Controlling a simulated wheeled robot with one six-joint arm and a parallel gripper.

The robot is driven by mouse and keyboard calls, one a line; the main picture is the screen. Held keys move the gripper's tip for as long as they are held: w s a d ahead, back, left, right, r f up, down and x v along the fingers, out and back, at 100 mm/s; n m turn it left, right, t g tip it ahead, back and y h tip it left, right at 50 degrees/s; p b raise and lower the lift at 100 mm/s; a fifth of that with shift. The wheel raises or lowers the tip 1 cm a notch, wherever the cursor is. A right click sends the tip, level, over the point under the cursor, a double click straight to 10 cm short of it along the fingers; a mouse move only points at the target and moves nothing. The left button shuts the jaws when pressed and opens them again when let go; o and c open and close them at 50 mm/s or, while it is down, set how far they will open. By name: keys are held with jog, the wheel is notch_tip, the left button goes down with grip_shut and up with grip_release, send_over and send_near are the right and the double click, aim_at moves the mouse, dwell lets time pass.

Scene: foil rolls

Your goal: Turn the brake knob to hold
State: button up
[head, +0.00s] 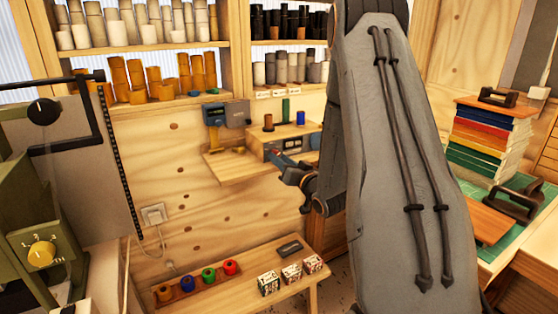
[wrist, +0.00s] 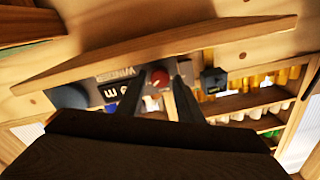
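My gripper (head: 276,158) is in front of the wooden wall shelf, near a wooden box with a grey-blue front (head: 305,146). In the wrist view its two dark fingers (wrist: 157,90) stand apart. A small round red part (wrist: 160,78) shows between them, on a grey lettered panel (wrist: 115,86); I cannot tell whether the fingers touch it. At the left of the head view are a black knob (head: 43,111) on a grey panel and a yellow knob (head: 41,254) with numbers on a green machine. No readable label shows which is the brake knob.
A wall shelf (head: 232,166) carries the box and a blue-grey device (head: 214,115). Racks of rolls (head: 150,53) hang above. A low bench (head: 220,296) holds coloured rolls and small boxes. My arm hides the middle right.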

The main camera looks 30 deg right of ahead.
jog(key=s+b, duration=0.1)
jog(key=s, duration=0.5)
jog(key=shift+s+d+f+b, duration=0.15)
jog(key=shift+s+d+b, duration=0.05)
jog(key=shift+b, duration=0.15)
jog(key=shift+a, duration=0.1)
